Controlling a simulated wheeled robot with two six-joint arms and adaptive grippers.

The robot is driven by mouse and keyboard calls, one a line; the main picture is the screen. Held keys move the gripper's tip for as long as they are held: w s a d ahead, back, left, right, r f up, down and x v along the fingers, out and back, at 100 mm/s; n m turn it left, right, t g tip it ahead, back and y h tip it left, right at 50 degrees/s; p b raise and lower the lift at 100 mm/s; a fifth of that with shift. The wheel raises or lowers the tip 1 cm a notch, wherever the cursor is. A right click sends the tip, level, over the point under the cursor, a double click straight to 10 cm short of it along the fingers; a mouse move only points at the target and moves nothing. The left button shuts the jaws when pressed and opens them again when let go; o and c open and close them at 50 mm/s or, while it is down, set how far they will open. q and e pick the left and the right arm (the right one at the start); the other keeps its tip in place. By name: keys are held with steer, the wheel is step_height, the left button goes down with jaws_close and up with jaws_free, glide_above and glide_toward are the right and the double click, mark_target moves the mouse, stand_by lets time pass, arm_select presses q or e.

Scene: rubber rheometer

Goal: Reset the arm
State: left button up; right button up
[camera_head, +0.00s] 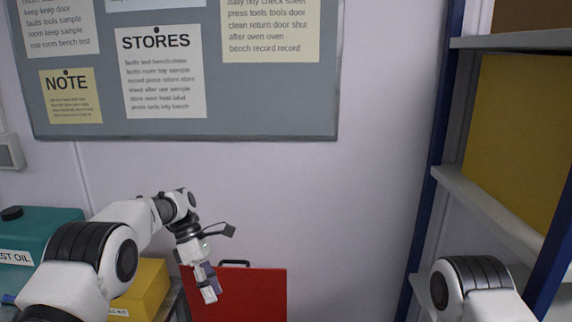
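My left arm comes in from the left. Its gripper (207,283) hangs pointing down in front of a red case, and nothing shows between its fingers. The fingers are small and overlap in this view, so how far they are apart is unclear. My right arm shows at the lower right only as a white and black joint; its gripper is out of the picture.
The red case (255,293) with a dark handle stands against the wall. A yellow box (150,285) and a teal oil container (40,228) are at the left. A blue-posted shelf (490,205) rises at the right. A notice board (270,110) hangs above.

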arm_select(q)
steer(key=s+a+f+m+g+y+b, duration=0.1)
steer(key=s+a+f+g+b, duration=0.1)
steer(key=s+f, duration=1.15)
steer(key=s+a+f+m+g+y+b, duration=0.1)
steer(key=s+a+f+b, duration=0.15)
steer(key=s+f, duration=1.05)
steer(key=s+a+f+m+t+y+b, duration=0.1)
steer(key=s+a+f+m+t, duration=0.15)
steer(key=s+m, duration=0.5)
steer(key=s+a+f+m+t+y, duration=0.1)
steer(key=s+f+m+t, duration=0.25)
steer(key=s+m, duration=0.4)
steer(key=w, duration=0.1)
steer(key=w+f+m+t, duration=0.1)
steer(key=w, duration=0.1)
steer(key=shift+t+y, duration=0.3)
steer(key=shift+s, duration=0.1)
